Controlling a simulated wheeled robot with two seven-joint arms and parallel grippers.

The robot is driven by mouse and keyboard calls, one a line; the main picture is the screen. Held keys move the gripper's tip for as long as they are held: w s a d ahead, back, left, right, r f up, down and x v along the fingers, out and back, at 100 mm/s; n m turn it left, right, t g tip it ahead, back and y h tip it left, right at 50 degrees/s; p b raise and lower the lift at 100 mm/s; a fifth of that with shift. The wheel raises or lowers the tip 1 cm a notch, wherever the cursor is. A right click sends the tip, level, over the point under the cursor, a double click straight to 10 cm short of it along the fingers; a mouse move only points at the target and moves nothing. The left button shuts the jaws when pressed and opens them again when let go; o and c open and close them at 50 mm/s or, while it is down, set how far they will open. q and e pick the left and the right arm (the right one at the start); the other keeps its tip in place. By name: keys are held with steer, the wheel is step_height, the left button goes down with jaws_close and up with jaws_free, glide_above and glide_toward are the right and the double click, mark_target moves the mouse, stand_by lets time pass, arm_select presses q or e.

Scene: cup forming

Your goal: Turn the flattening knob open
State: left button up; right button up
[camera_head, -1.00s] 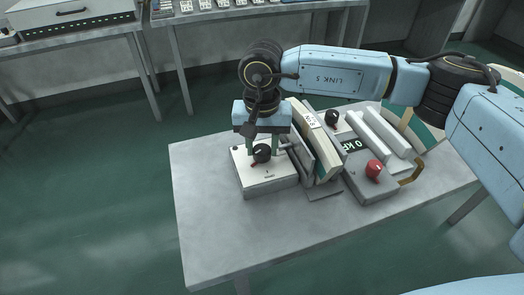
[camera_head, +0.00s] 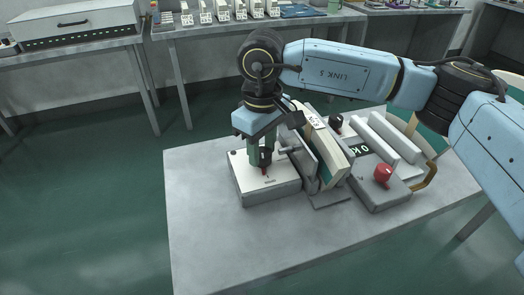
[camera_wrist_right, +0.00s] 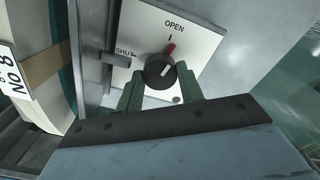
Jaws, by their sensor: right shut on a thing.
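The flattening knob is black with a red pointer, on top of a white box (camera_head: 285,188) on the table. In the wrist view the knob (camera_wrist_right: 158,73) sits between my two green fingers. Its red pointer (camera_wrist_right: 169,49) points up close to the tick under the OPEN label (camera_wrist_right: 174,27), away from the SHUT label (camera_wrist_right: 124,52) on the left. My right gripper (camera_head: 262,156) reaches down from above and is shut on the knob. In the head view the fingers partly hide the knob. My left gripper is not in view.
A tilted plate assembly (camera_head: 328,150) stands close to the right of the box. Beyond it is a grey machine with a red knob (camera_head: 383,174) and a display. The table's left and front parts (camera_head: 215,235) are clear.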

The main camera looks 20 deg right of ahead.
mark_target(262, 152)
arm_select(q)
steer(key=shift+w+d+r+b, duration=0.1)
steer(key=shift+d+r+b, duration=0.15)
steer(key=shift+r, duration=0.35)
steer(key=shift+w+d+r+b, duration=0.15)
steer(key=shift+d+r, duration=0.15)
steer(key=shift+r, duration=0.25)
arm_select(e)
steer(key=shift+n, duration=1.2)
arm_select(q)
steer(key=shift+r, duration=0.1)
arm_select(e)
steer(key=o, duration=1)
steer(key=shift+r, duration=0.25)
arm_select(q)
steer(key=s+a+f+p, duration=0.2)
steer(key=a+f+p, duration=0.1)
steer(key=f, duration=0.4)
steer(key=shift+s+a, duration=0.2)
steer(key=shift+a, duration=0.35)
arm_select(e)
step_height(262, 152, up, 13)
